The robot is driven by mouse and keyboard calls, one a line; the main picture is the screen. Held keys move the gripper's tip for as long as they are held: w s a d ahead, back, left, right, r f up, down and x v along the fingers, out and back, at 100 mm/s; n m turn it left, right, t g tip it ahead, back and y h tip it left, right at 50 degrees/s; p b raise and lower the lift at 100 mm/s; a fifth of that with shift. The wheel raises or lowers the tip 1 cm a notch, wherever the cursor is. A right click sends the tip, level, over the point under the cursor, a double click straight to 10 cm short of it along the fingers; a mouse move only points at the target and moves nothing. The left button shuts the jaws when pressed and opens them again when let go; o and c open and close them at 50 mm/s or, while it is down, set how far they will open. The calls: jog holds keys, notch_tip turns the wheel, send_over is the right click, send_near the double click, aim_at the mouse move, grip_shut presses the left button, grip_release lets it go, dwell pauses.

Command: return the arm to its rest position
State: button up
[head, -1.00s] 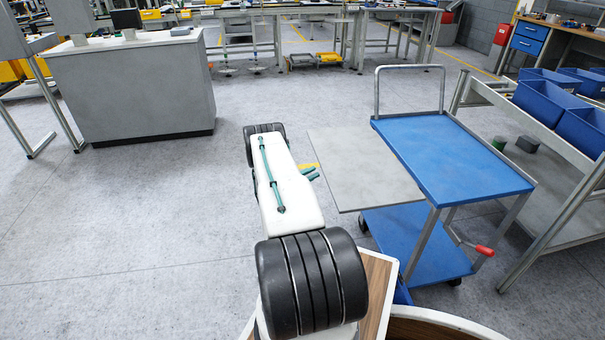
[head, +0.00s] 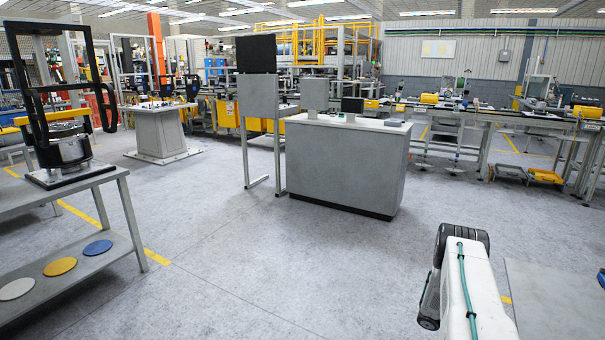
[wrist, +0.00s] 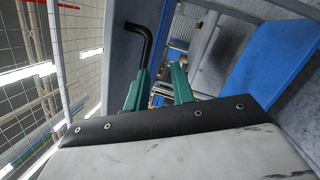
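My arm (head: 478,290) shows at the lower right of the head view as a white link with a black joint and a green cable. My gripper (wrist: 159,72) is out of the head view. In the wrist view its two green fingers stand apart, with a gap between them and no held thing visible there. A black bent rod (wrist: 143,38) shows beside the left finger; I cannot tell what it belongs to or whether it touches.
A grey plate (head: 555,305) lies right of my arm. A blue surface (wrist: 275,65) is at the wrist view's right. A grey cabinet (head: 345,170) stands ahead. A bench (head: 125,205) with coloured discs on its lower shelf is at left. The middle floor is clear.

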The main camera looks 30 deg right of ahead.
jog(key=w+a+r+n+t+y, duration=0.1)
jog(key=w+a+r+t+y, duration=0.15)
jog(key=a+r, duration=0.7)
jog(key=w+a+r+n+t+y, duration=0.1)
jog(key=w+a+r+t+y, duration=0.2)
jog(key=a+r, duration=0.6)
jog(key=w+a+r+n+t+y, duration=0.1)
jog(key=w+a+r+t+y, duration=0.15)
jog(key=w+a+r, duration=0.45)
jog(key=s+a+r+n+t, duration=0.1)
jog(key=s+a+r+t, duration=0.3)
jog(key=a, duration=0.6)
jog(key=s+a+r+n+t, duration=0.2)
jog(key=s+a+r+t, duration=0.2)
jog(key=a+r, duration=0.5)
jog(key=s+a+r+n+t, duration=0.1)
jog(key=s+a+r+t, duration=0.2)
jog(key=a, duration=0.9)
notch_tip(320, 180, up, 4)
jog(key=shift+s+f+n+t+y, duration=0.3)
jog(key=shift+s+n+t, duration=0.1)
jog(key=shift+s, duration=0.5)
